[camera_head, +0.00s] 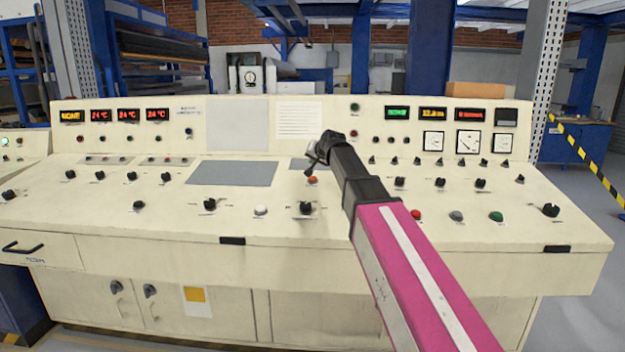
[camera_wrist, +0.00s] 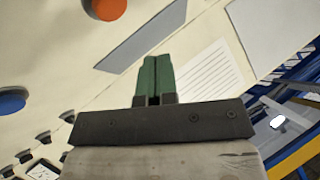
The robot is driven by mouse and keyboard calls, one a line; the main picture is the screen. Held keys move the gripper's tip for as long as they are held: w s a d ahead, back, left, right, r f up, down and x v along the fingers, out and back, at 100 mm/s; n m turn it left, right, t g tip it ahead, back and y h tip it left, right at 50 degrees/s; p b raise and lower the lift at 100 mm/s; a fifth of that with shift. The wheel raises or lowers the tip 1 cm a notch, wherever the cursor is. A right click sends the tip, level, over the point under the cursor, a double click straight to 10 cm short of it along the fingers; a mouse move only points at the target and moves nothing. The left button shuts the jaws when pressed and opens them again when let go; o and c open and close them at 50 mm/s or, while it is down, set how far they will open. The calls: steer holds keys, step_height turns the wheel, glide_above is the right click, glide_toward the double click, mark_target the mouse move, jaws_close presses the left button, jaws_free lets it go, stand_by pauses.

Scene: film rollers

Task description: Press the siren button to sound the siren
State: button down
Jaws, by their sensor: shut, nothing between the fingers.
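The cream control console (camera_head: 110,222) carries several buttons; their labels are too small to read, so I cannot tell which is the siren button. An orange-red button (camera_head: 312,180) sits close to my gripper (camera_head: 316,162) in the head view. A white button (camera_head: 261,210) is near the front edge. Red (camera_head: 415,215), grey (camera_head: 457,216) and green (camera_head: 496,216) buttons are right of my arm. In the wrist view, my gripper's green fingers (camera_wrist: 162,62) are shut and empty. An orange button (camera_wrist: 108,8) and a blue button (camera_wrist: 12,101) show apart from them.
Black knobs (camera_head: 210,204) stand out across the sloped desk. A grey panel (camera_head: 233,173) lies flat left of my gripper. Displays (camera_head: 397,113) and gauges (camera_head: 467,142) line the upright back panel. My arm crosses in front of the console's right half.

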mark_target(314, 178)
steer(key=shift+w+f, duration=0.25)
steer(key=shift+f, duration=0.8)
steer(key=shift+w+f, duration=0.2)
steer(key=shift+f, duration=0.8)
steer(key=shift+f, duration=0.2)
stand_by(0.4)
steer(key=shift+w+f, duration=0.1)
steer(key=shift+f, duration=0.05)
steer(key=shift+w+f, duration=0.1)
steer(key=shift+f, duration=0.35)
stand_by(0.9)
steer(key=shift+r, duration=0.1)
steer(key=shift+s+r, duration=0.2)
steer(key=shift+r, duration=0.55)
steer(key=shift+s+r, duration=0.2)
steer(key=shift+r, duration=0.6)
steer(key=shift+s+r, duration=0.2)
steer(key=shift+r, duration=0.6)
steer(key=shift+s+r, duration=0.2)
steer(key=shift+r, duration=0.6)
